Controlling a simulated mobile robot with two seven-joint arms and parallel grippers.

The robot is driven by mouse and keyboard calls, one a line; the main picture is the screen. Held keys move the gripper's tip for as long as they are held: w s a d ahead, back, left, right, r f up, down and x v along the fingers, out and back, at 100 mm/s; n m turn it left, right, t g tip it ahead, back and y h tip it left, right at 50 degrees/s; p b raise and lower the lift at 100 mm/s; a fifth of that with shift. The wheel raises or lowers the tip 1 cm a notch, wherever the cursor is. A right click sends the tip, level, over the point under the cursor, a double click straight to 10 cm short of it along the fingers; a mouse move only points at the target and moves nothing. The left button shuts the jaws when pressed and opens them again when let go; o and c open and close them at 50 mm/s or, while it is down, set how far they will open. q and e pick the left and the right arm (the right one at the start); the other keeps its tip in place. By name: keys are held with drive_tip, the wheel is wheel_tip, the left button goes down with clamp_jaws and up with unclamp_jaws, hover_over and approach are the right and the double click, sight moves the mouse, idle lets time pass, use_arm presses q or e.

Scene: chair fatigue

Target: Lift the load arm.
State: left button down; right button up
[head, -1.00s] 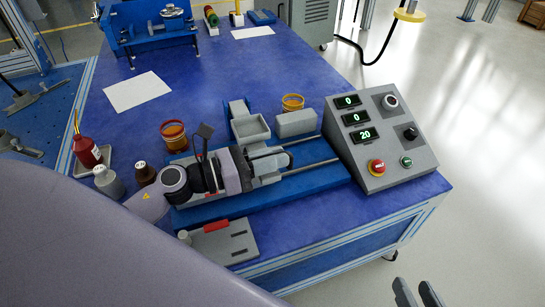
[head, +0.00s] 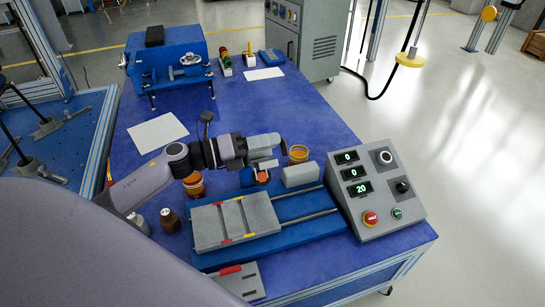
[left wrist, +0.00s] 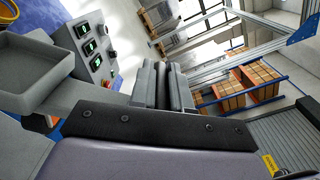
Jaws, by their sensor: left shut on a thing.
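My left gripper (head: 268,143) is shut on a grey part, apparently the load arm, above the far side of the blue test base (head: 315,224). Much of the held part is hidden by the gripper in the head view. A flat grey plate (head: 208,229) with red and yellow marks lies on the base, nearer than the gripper. My right gripper is not in view.
The control box (head: 378,217) with green displays stands at the right end of the base. Orange cups (head: 298,153) and brown bottles (head: 169,219) stand nearby. A white sheet (head: 157,132) lies behind my left arm.

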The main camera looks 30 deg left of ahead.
use_arm(q)
drive_tip(key=w+a+r+n+b, duration=0.1)
drive_tip(key=w+a+r+n, duration=0.5)
drive_tip(key=w+a, duration=0.4)
drive_tip(key=shift+w+a+n, duration=0.25)
drive_tip(key=shift+a+n, duration=0.35)
drive_tip(key=shift+a, duration=0.3)
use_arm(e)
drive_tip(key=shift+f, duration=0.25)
use_arm(q)
drive_tip(key=c, duration=1.1)
unclamp_jaws()
drive_tip(key=shift+s, duration=0.1)
drive_tip(key=v, duration=0.7)
